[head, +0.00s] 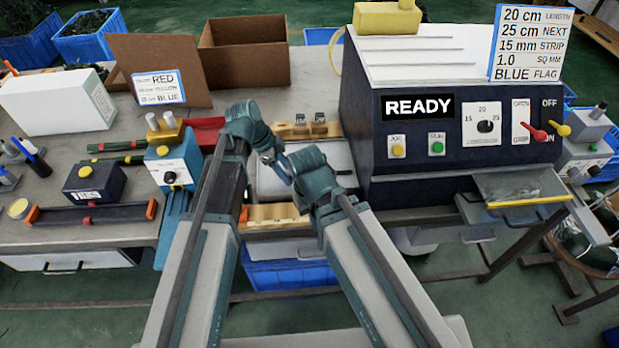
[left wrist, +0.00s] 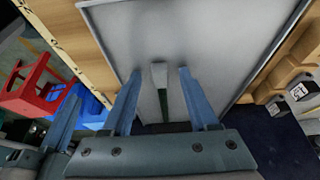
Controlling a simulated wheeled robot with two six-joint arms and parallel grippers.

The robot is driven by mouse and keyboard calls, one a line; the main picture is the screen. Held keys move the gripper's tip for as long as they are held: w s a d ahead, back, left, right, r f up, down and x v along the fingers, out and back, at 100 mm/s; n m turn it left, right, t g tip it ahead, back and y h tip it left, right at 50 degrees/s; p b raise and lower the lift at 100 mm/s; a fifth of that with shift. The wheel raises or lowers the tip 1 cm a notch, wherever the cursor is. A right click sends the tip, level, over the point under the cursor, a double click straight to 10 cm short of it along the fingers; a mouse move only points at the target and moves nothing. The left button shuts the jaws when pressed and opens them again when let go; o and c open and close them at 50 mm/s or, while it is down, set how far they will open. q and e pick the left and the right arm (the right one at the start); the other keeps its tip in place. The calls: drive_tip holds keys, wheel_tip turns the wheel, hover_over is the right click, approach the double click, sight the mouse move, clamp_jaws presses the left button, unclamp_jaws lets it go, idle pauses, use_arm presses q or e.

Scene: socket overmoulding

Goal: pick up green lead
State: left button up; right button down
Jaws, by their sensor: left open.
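The green lead (left wrist: 162,98) lies on a pale grey tray (left wrist: 215,40) in the left wrist view. Its near part is dark green and its far end is a flat, pale grey piece. My left gripper (left wrist: 158,80) is open, with one blue finger on each side of the lead and a gap on both sides. In the head view my left gripper (head: 277,165) is over the tray (head: 332,158); I cannot make out the lead there. My right gripper's jaws are not clear; my right arm's end (head: 306,168) is close beside the left gripper.
A dark machine with a READY display (head: 418,107) stands right of the tray. Wooden strips (head: 275,212) edge the tray. A blue box (head: 172,160) stands to the left, and an open cardboard box (head: 244,55) is behind.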

use_arm(q)
clamp_jaws()
idle(0.3)
drive_tip(key=shift+r, duration=0.2)
drive_tip(key=shift+s+a+r+p, duration=0.2)
drive_tip(key=shift+r+p, duration=0.4)
drive_tip(key=shift+p, duration=0.2)
wheel_tip(320, 180, up, 6)
drive_tip(key=p, duration=0.5)
drive_tip(key=shift+f+p, duration=0.15)
drive_tip(key=shift+p, duration=0.2)
drive_tip(key=s+a, duration=1.2)
drive_tip(key=a, duration=0.3)
